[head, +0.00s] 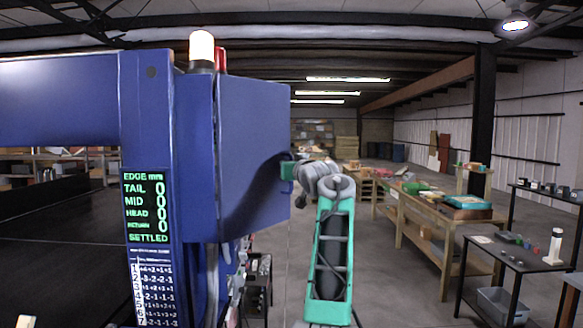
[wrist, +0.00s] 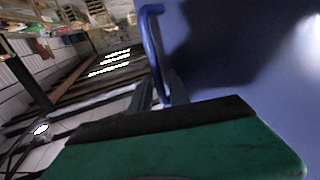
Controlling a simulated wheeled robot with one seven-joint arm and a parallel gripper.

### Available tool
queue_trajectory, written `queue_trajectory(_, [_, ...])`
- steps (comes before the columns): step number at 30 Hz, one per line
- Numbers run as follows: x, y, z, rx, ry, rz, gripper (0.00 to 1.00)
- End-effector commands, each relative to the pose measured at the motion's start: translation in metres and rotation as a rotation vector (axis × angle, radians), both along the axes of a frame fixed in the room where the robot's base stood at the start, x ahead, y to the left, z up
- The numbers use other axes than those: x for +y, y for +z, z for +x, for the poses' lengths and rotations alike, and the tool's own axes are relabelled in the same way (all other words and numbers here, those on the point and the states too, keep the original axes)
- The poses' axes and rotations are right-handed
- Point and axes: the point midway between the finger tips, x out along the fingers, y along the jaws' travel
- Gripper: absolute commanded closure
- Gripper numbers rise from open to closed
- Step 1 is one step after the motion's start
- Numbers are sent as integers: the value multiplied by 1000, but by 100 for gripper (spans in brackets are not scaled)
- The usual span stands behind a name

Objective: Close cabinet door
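A blue cabinet (head: 168,90) stands at the left in the head view. A broad blue panel (head: 250,125), which looks like its door, extends toward the right. I cannot tell how far it stands open. My gripper (head: 287,171) is at the panel's right edge, partly hidden there. In the wrist view, a blue door panel (wrist: 240,55) fills the right side, with a curved blue handle (wrist: 152,45) along its left edge. The green and black end of my gripper (wrist: 180,135) lies close to the panel. Contact and finger opening cannot be made out.
A conveyor (head: 60,235) with a dark belt is at left, beside a green-lettered display (head: 147,208). A red and white lamp (head: 202,50) tops the cabinet. Wooden benches (head: 435,235) and a dark table (head: 510,255) stand right.

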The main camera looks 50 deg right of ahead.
Motion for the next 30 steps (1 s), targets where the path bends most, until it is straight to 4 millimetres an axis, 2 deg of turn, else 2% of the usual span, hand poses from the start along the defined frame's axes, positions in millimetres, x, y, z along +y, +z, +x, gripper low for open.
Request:
queue_trajectory(3, [0, -1, 0, 2, 0, 1, 68])
queue_trajectory(12, [1, -4, -3, 2, 0, 2, 68])
queue_trajectory(17, [16, -10, -23, 2, -2, -1, 68])
queue_trajectory(24, [42, -6, -59, 2, -2, 0, 68])
queue_trajectory(30, [47, -2, -63, 2, 0, 2, 68])
